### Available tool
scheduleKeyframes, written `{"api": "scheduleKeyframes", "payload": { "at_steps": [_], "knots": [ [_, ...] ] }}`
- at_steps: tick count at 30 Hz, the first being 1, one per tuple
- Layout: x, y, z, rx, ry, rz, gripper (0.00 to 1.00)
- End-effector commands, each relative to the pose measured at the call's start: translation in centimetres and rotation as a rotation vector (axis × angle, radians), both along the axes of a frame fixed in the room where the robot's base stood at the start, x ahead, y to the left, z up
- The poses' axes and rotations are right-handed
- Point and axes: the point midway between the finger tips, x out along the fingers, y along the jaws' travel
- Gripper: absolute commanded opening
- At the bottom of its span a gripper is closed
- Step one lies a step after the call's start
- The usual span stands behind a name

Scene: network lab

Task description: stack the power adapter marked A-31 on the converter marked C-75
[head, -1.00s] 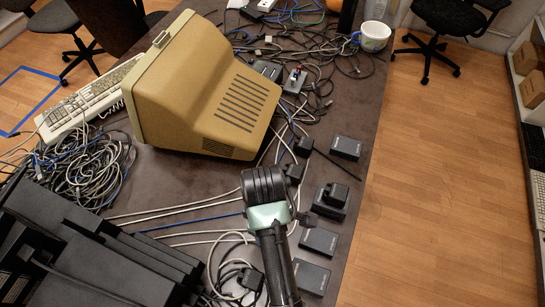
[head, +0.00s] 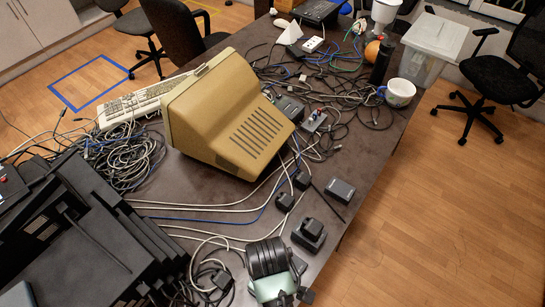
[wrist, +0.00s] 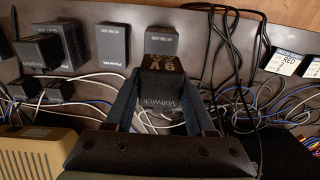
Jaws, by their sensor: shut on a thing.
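In the wrist view my gripper (wrist: 160,88) is shut on a black power adapter (wrist: 160,96), with a finger on each side. Its face carries upside-down white print, "Voltwick" and a larger mark starting with A; I cannot read the full mark. A flat dark converter (wrist: 161,40) lies just beyond the held adapter, partly covered by it; I cannot tell whether they touch. A second converter (wrist: 110,43) lies to its left. The converters' marks are too small to read, so I cannot tell which is C-75. In the head view my wrist hides the nearest table area.
Another converter (wrist: 74,45) has a black adapter (wrist: 38,52) beside or on it. Two small adapters (wrist: 54,89) (wrist: 22,88) lie nearer among loose cables. A lone converter (head: 340,188) sits near the table's right edge.

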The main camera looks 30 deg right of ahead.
Motion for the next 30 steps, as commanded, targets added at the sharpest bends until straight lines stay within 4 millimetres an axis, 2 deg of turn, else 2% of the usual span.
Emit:
{"api": "scheduleKeyframes", "payload": {
  "at_steps": [3, 8, 15, 29, 30],
  "knots": [
    [0.0, 0.0, -2.0, 0.001, 0.003, 0.001, 0.0],
    [0.0, 0.0, -3.4, 0.0, 0.0, 0.001, 0.0],
    [0.0, 0.0, -6.6, 0.001, 0.0, 0.002, 0.0],
    [0.1, 0.0, -7.5, 0.0, -0.001, 0.002, 0.0],
    [0.0, 0.0, -7.5, 0.0, 0.0, 0.002, 0.6]
  ]
}}
